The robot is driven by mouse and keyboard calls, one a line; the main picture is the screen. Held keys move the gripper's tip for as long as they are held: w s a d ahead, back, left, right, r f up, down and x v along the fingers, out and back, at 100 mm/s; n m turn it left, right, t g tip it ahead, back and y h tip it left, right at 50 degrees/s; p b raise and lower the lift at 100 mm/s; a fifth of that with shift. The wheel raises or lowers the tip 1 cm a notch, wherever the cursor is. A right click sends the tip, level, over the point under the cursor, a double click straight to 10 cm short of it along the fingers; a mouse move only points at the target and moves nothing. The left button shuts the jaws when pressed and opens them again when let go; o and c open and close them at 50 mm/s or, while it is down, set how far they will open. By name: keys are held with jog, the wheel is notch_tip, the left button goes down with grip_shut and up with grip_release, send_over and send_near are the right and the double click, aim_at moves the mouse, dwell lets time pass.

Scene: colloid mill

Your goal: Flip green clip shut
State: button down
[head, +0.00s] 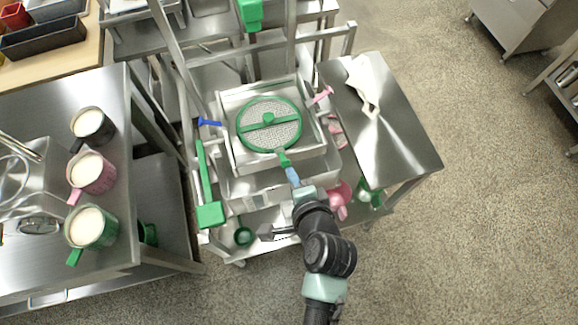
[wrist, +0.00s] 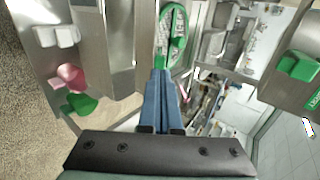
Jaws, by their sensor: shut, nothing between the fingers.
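A green clip (head: 283,158) sits at the front edge of the steel housing, just below the round green-rimmed mesh screen (head: 269,124). I cannot tell from its shape how far it is flipped. My gripper (head: 290,172) has blue fingers, shut and empty, with the tips close in front of the green clip; I cannot tell whether they touch it. In the wrist view, the fingers (wrist: 161,76) point toward the green-rimmed screen (wrist: 172,32), and the clip is hard to make out near the tips.
A blue clip (head: 209,122) sticks out on the left of the housing, and a pink clip (head: 323,94) on the right. A long green-handled piece (head: 207,190) stands at left. A steel table (head: 402,150) with a white cloth (head: 365,84) is at right; cups (head: 92,172) stand at left.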

aim_at(286, 164)
jog(key=shift+x, duration=1.75)
